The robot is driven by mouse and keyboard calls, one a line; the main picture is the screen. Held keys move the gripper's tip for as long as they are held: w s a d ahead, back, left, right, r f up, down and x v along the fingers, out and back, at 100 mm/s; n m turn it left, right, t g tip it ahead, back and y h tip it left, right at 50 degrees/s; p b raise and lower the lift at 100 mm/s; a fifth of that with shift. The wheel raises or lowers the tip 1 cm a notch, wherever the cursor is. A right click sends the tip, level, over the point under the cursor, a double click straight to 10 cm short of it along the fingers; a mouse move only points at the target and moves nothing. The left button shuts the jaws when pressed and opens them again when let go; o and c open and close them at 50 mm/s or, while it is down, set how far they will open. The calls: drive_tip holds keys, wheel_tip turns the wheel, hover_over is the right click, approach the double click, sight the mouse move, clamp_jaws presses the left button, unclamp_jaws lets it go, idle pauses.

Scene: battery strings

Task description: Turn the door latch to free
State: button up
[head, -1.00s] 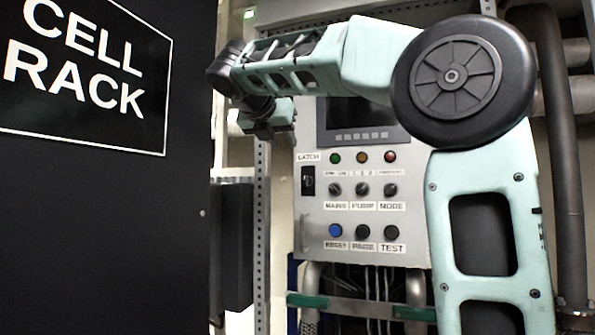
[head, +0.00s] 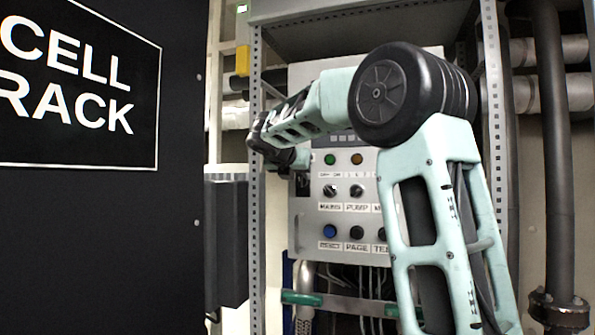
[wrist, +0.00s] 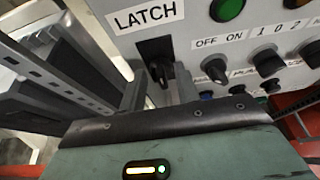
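The door latch (wrist: 160,72) is a black knob on a dark plate under the LATCH label on the grey panel. In the wrist view it shows just beyond and between my two fingertips. My gripper (wrist: 160,92) is open, with one finger on each side of the latch and a gap between them. Whether a finger touches the knob I cannot tell. In the head view my gripper (head: 290,161) is at the panel's upper left edge and hides the label and part of the latch (head: 303,184).
The control panel (head: 315,245) has lamps, selector knobs and buttons just right of the latch. A perforated steel post (head: 256,210) stands close to its left. The black CELL RACK cabinet (head: 100,240) fills the left. Pipes (head: 555,150) run at the right.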

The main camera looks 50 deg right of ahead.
drive_tip(key=shift+d, duration=0.1)
clamp_jaws()
